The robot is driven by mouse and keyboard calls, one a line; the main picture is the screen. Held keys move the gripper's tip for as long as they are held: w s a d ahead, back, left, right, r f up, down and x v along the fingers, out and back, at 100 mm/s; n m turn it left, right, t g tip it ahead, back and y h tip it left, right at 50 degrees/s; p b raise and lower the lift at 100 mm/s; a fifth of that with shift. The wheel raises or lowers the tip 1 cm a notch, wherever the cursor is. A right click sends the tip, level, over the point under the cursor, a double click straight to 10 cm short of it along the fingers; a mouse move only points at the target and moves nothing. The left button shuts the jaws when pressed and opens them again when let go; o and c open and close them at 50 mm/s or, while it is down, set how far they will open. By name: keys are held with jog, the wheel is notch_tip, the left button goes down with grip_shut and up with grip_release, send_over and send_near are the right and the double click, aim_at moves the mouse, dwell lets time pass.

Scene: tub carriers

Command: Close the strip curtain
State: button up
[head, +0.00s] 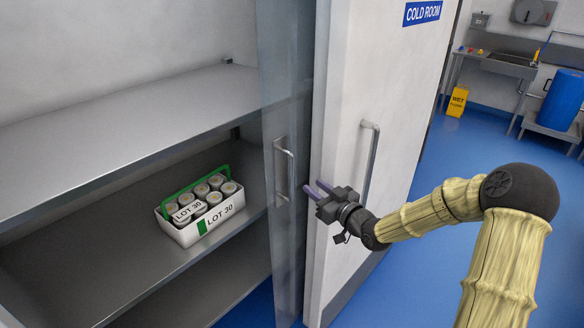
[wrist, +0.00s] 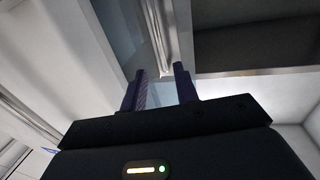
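The strip curtain (head: 285,75) is a translucent bluish panel in the head view. It hangs in the cold room opening, bunched to the right beside the white door and covering only the right end of the shelves. A vertical metal handle (head: 291,170) is on it. My gripper (head: 317,188) is just right of this handle, close to its lower end. In the wrist view my gripper (wrist: 160,85) has its two dark fingers apart with nothing visibly between them. A pale upright edge lies ahead of the fingertips there; I cannot tell whether it is the handle.
The white door (head: 385,75) marked COLD ROOM stands open, with its own handle (head: 370,150) close above my wrist. A white tub carrier (head: 186,236) labelled LOT 30 sits on the middle shelf (head: 130,265).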

jog(key=p+x, duration=0.3)
jog(key=x, duration=0.8)
jog(key=shift+w+a, duration=0.25)
grip_shut()
